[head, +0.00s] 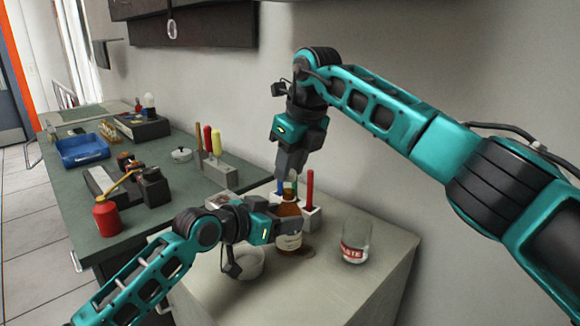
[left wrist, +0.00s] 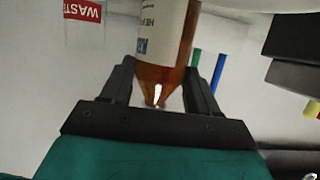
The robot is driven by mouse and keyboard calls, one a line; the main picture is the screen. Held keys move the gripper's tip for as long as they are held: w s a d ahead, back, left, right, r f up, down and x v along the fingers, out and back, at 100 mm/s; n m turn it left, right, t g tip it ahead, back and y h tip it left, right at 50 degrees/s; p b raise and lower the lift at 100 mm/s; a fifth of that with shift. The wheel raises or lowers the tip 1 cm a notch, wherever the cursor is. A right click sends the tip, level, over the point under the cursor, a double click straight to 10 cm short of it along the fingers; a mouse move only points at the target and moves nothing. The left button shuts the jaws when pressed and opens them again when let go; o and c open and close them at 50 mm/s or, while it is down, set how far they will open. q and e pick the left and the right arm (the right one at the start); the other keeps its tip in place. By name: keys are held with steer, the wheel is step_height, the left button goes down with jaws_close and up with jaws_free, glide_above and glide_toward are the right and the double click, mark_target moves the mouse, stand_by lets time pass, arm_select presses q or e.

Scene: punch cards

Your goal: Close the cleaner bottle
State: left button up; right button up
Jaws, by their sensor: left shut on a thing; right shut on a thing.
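The cleaner bottle (head: 289,240) is amber with a pale label and stands upright on the light cabinet top. My left gripper (head: 288,224) is shut on it from the left, around its upper part. In the left wrist view the amber bottle (left wrist: 162,75) appears upside down between the two fingers. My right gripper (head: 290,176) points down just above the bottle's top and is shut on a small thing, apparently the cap. The fingers hide it, so I cannot tell whether it touches the bottle's mouth.
A clear jar with a red waste label (head: 355,243) stands right of the bottle. A grey holder (head: 312,218) with a red-handled tool (head: 310,187) is close behind it. The front right of the cabinet top is clear.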

mark_target(291, 174)
steer(key=shift+f, duration=0.35)
steer(key=shift+f, duration=0.1)
steer(key=shift+f, duration=0.75)
steer(key=shift+f, duration=0.6)
arm_select(q)
jaws_close()
arm_select(e)
steer(key=m+h, duration=0.1)
steer(key=m, duration=0.3)
steer(key=shift+s+a+t, duration=0.1)
steer(key=shift+t, duration=0.3)
steer(key=m+h, duration=0.1)
steer(key=m, duration=0.3)
steer(key=m+h, duration=0.1)
steer(key=m, duration=0.3)
steer(key=m+h, duration=0.1)
steer(key=m, duration=0.3)
steer(key=shift+a, duration=0.25)
